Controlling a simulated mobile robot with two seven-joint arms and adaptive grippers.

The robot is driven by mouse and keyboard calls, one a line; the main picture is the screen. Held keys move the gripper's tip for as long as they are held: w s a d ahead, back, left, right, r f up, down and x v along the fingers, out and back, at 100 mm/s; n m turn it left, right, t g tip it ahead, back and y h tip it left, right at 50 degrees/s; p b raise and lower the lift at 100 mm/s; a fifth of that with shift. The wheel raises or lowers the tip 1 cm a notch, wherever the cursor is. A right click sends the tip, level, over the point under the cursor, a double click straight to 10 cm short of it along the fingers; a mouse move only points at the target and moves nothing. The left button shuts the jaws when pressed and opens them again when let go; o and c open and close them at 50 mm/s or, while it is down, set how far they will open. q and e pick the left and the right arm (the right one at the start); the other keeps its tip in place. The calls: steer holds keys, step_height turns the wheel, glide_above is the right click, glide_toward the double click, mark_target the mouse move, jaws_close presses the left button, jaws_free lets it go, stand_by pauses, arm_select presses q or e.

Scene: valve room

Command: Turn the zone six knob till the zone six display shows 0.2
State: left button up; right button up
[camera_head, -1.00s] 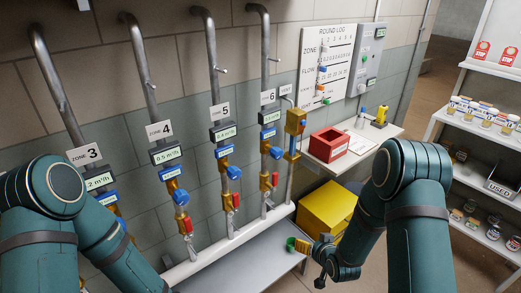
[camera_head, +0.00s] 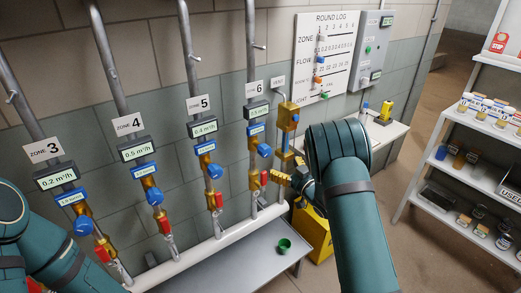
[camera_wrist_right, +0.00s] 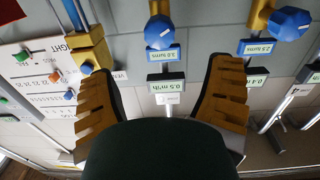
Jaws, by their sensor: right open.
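The zone six knob (camera_head: 264,150) is a blue knob on the pipe under the zone six label. The zone six display (camera_head: 257,112) above it reads 0.5 m³/h, with a blue turns display (camera_head: 256,128) below. My right gripper (camera_head: 281,178) is to the right of and below the knob, apart from it. In the right wrist view, my right gripper (camera_wrist_right: 162,70) is open and empty, its two fingers wide apart. The zone six knob (camera_wrist_right: 159,32) shows beyond and between the fingertips, with the turns display (camera_wrist_right: 163,54) reading 2.0. My left gripper is out of view.
The zone five pipe with its knob (camera_head: 214,171) stands to the left. A brass fitting (camera_head: 287,117) under the vent label is close on the right. A red lever (camera_head: 264,178) sits below the knob. A bench with a green cup (camera_head: 284,245) and a yellow bin (camera_head: 316,232) are below.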

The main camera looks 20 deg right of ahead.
mark_target(267, 153)
steer(key=b+x, duration=0.1)
steer(key=x, duration=1.2)
steer(key=shift+s, duration=0.1)
steer(key=c, duration=1.2)
